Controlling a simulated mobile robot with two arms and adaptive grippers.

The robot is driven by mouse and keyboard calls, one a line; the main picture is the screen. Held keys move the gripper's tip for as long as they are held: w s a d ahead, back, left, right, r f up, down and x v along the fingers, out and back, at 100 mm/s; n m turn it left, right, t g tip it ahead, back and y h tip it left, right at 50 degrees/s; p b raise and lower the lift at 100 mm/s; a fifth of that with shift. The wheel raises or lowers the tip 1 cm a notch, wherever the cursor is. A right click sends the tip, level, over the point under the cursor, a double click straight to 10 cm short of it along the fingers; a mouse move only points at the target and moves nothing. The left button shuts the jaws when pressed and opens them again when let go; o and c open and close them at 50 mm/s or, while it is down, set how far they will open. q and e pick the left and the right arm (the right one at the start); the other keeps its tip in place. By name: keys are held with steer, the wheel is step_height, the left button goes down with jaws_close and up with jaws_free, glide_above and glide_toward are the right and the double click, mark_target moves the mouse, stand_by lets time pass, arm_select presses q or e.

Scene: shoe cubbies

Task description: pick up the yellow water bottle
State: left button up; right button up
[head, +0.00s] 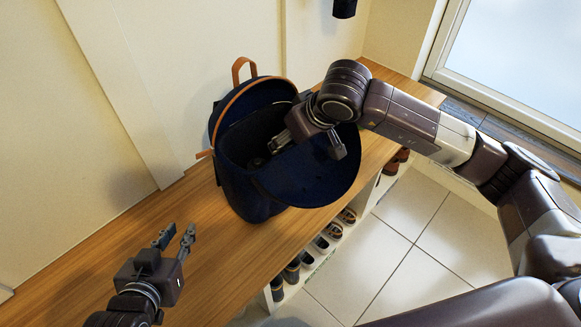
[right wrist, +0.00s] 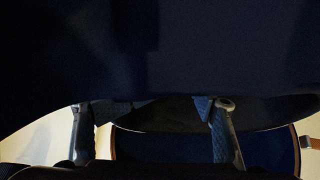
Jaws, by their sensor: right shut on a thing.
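No yellow water bottle shows in either view. A dark blue backpack (head: 310,182) with tan trim stands open on the wooden bench, its front flap folded down. The inside of the backpack is dark and mostly hidden. My left gripper (head: 177,236) is open and empty above the bench, left of the backpack.
The wooden bench (head: 90,290) runs along the wall, bare left of the backpack. Cubbies under it hold several shoes (head: 320,243). A tiled floor (head: 430,270) lies in front. A dark object (head: 344,8) hangs on the wall at the top.

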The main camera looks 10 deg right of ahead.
steer(key=shift+s+f, duration=0.2)
steer(key=shift+f, duration=0.1)
steer(key=c, duration=1.2)
jaws_close()
steer(key=shift+w+r, duration=0.1)
